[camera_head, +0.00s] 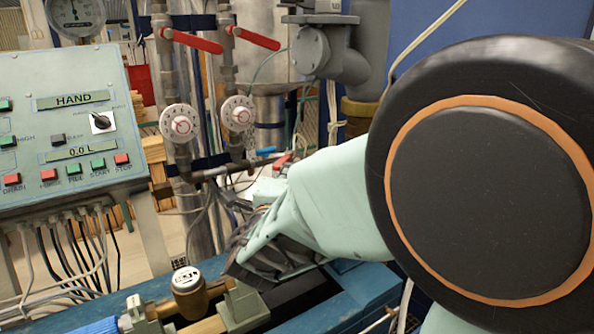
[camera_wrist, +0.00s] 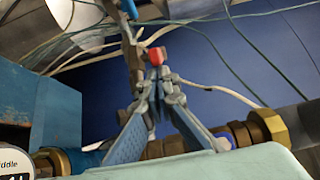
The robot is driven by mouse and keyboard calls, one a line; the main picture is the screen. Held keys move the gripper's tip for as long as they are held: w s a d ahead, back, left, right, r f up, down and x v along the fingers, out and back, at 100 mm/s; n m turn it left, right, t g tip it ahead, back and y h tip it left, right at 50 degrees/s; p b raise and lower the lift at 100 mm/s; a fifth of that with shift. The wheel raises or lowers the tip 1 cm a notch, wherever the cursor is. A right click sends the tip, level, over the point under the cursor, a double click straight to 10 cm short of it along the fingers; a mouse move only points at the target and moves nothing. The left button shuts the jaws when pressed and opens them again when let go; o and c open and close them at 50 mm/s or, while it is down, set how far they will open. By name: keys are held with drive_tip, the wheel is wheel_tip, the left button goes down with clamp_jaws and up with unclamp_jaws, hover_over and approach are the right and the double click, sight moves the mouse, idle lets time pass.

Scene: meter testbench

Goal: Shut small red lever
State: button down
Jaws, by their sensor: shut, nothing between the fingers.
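The small red lever (camera_head: 283,162) is at the pipework behind my wrist in the head view, partly hidden by it. In the wrist view, the red lever end (camera_wrist: 157,56) shows just beyond my fingertips. My gripper (camera_wrist: 155,88) is shut and empty, its two fingers converging just below the red end. I cannot tell whether they touch it. In the head view my pale green wrist reaches in from the right, and the fingertips are not clear there.
A small blue lever (camera_head: 264,151) is close to the red one. Two larger red levers (camera_head: 192,41) (camera_head: 253,38) stand above white dials. A control panel (camera_head: 70,125) is at left. A round meter (camera_head: 187,281) sits on the blue bench (camera_head: 365,285). Loose cables hang around the pipes.

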sight(275, 167)
drive_tip(key=shift+a+r+m+h+p, duration=0.1)
drive_tip(key=shift+a+m+h+p, duration=0.5)
drive_tip(key=shift+h+p, duration=0.4)
drive_tip(key=m+h+p, duration=0.1)
drive_tip(key=a+m+g+h+p, duration=0.1)
drive_tip(key=p, duration=0.1)
drive_tip(key=a+h+p, duration=0.1)
drive_tip(key=h+p, duration=0.1)
drive_tip(key=shift+w+r+m+g, duration=0.2)
drive_tip(key=shift+w+m+g, duration=0.05)
drive_tip(key=shift+m+g, duration=0.15)
drive_tip(key=m+h+p, duration=0.1)
drive_tip(key=a+g+h+p, duration=0.1)
drive_tip(key=shift+w+a+f+m+h+p, duration=0.1)
drive_tip(key=shift+w+a+m+h+p, duration=0.05)
drive_tip(key=shift+w+m+h+p, duration=0.2)
drive_tip(key=shift+w+a+f+g+p, duration=0.15)
drive_tip(key=shift+a+g+p, duration=0.2)
drive_tip(key=shift+p, duration=0.5)
drive_tip(key=shift+a, duration=0.1)
